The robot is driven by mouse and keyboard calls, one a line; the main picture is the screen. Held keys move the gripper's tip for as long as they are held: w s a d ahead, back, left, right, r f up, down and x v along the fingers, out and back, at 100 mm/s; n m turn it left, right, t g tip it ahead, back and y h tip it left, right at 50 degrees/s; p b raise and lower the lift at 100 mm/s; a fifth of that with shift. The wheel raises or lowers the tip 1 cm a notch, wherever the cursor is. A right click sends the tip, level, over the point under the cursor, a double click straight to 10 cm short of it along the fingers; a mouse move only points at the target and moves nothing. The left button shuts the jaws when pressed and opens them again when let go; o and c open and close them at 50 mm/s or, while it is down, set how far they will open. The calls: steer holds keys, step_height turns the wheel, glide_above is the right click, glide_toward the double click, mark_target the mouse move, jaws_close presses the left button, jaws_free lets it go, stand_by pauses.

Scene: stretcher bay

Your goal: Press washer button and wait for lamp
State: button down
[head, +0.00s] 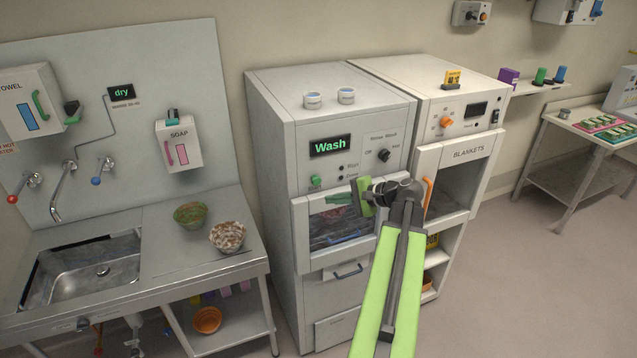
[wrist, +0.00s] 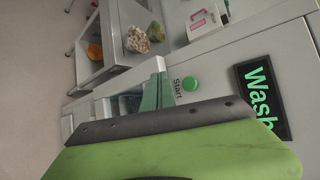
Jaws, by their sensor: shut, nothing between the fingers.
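The washer (head: 270,140) is a pale cabinet with a dark display reading "Wash" (head: 330,146) in green letters. Its green round start button (head: 316,181) sits below the display; in the wrist view the button (wrist: 190,83) is beside the word "Start". A small dark lamp-like dot (head: 341,167) is on the panel, too small to read for certain. My gripper (head: 340,198) is shut and empty, in front of the washer door, to the right of and lower than the button. It looks apart from the button. In the wrist view the green fingertips (wrist: 157,92) point towards the panel.
The washer's windowed door (head: 343,225) is below the panel. Two white jars (head: 329,98) stand on top. The blankets cabinet (head: 470,125) adjoins on the right. At left are a sink (head: 100,265) and two patterned bowls (head: 208,224) on the counter. Open floor lies at right.

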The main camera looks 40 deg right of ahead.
mark_target(315, 184)
steer(key=w+d, duration=0.2)
steer(key=w, duration=0.4)
steer(key=shift+d, duration=0.2)
stand_by(1.7)
steer(key=shift+w+d, duration=0.15)
steer(key=shift+w, duration=0.35)
steer(key=shift+w+d, duration=0.3)
steer(key=shift+w, duration=0.4)
stand_by(0.8)
steer(key=shift+s, duration=0.1)
steer(key=shift+s+a, duration=0.25)
steer(key=shift+s, duration=0.3)
steer(key=shift+s+a, duration=0.2)
steer(key=shift+s, duration=0.3)
steer(key=s, duration=0.1)
steer(key=s+a, duration=0.1)
steer(key=s, duration=0.1)
steer(key=s+a, duration=0.1)
steer(key=shift+s, duration=0.3)
